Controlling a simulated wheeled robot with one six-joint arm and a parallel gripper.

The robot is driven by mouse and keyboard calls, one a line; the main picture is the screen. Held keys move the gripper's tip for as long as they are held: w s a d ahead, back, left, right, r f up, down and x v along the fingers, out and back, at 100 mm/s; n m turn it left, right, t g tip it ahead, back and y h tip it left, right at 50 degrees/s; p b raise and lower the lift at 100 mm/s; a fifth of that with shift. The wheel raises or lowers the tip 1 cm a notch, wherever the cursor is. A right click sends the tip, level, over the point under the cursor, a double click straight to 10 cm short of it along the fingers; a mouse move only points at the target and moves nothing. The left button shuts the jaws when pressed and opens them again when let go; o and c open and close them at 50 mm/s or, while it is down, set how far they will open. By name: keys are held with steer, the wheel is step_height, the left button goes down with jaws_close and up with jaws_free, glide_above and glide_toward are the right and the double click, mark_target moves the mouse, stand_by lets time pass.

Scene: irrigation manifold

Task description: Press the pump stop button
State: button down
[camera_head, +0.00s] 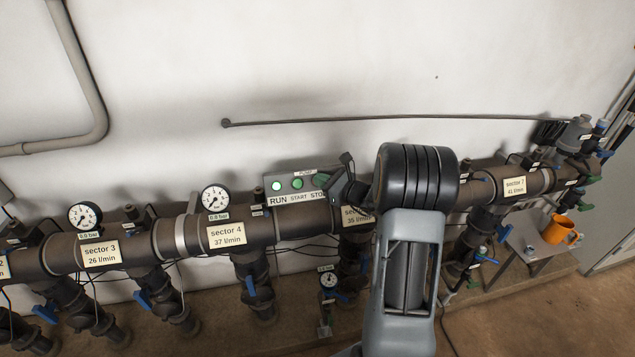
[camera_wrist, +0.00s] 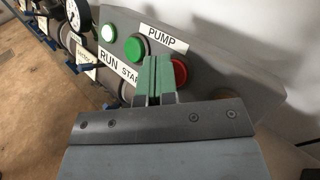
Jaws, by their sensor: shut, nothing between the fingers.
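The pump box (camera_head: 290,184) is a grey panel on the wall behind the manifold, labelled PUMP, RUN, START and STOP. In the wrist view, the red stop button (camera_wrist: 179,73) shows just right of my gripper's fingertips (camera_wrist: 156,62); the fingers hide part of its left side. The green start button (camera_wrist: 136,47) is to the left of the fingers, and a pale lit run lamp (camera_wrist: 108,33) is further left. My gripper is shut and empty, its tips close in front of the panel. I cannot tell whether they touch the button. In the head view, my gripper (camera_head: 325,180) covers the stop button.
The dark manifold pipe (camera_head: 180,240) runs across below the box, with gauges (camera_head: 215,198) standing on it and blue-handled valves hanging beneath. An orange mug (camera_head: 558,229) sits on a small table (camera_head: 540,250) at the right. The wall above is mostly clear.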

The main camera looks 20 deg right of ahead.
steer(key=shift+w+f, duration=0.1)
steer(key=shift+w, duration=0.05)
stand_by(0.6)
steer(key=shift+s+a+r, duration=0.15)
steer(key=shift+s+r, duration=0.35)
steer(key=shift+s, duration=0.3)
steer(key=shift+s+a+r+p, duration=0.15)
steer(key=shift+s+r+p, duration=0.2)
steer(key=shift+s, duration=0.35)
steer(key=shift+s+a+r+p, duration=0.1)
steer(key=shift+s+r+p, duration=0.1)
steer(key=shift+s+r, duration=0.45)
steer(key=shift+s+a+r+p, duration=0.15)
steer(key=shift+s+r+p, duration=0.15)
steer(key=shift+s, duration=0.5)
steer(key=shift+f, duration=0.1)
